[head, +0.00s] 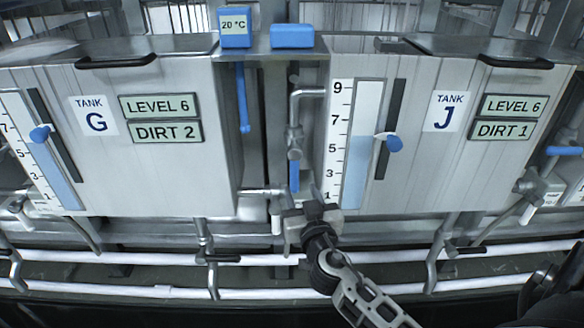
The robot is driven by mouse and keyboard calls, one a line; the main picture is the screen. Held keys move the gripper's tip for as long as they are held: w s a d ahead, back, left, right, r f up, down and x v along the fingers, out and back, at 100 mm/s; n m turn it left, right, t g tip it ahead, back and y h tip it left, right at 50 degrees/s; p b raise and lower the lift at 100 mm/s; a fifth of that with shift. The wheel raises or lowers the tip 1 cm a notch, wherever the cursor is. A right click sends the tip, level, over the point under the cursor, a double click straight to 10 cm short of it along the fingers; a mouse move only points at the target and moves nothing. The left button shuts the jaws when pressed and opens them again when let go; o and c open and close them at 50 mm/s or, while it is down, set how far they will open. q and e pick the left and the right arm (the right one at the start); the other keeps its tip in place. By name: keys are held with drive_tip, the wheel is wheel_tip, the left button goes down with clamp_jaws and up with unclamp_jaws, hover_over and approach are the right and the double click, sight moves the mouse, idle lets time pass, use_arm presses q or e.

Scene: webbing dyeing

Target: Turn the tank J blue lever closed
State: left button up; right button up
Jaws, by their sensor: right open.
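Tank J (480,180) is the grey metal tank on the right, with a white "TANK J" label (447,112). A pipe (307,93) runs from its upper left side down to a valve. A blue lever (295,177) hangs straight down from this valve, in the gap between the tanks. My right gripper (309,205) is open, just below and slightly right of the lever's lower end. I cannot tell whether its fingers touch the lever. The fingers are small and partly merge with the pipework behind. My left gripper is not in view.
Tank G (165,175) stands on the left. Another blue lever (242,97) hangs beneath a blue "20 °C" box (235,27). Tank J's gauge has a blue knob (394,143). A further blue handle (565,151) is at the right edge. White pipes (130,258) run along below.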

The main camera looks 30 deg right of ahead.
sight(295, 178)
drive_tip(key=x, duration=0.9)
drive_tip(key=shift+w+f, duration=0.1)
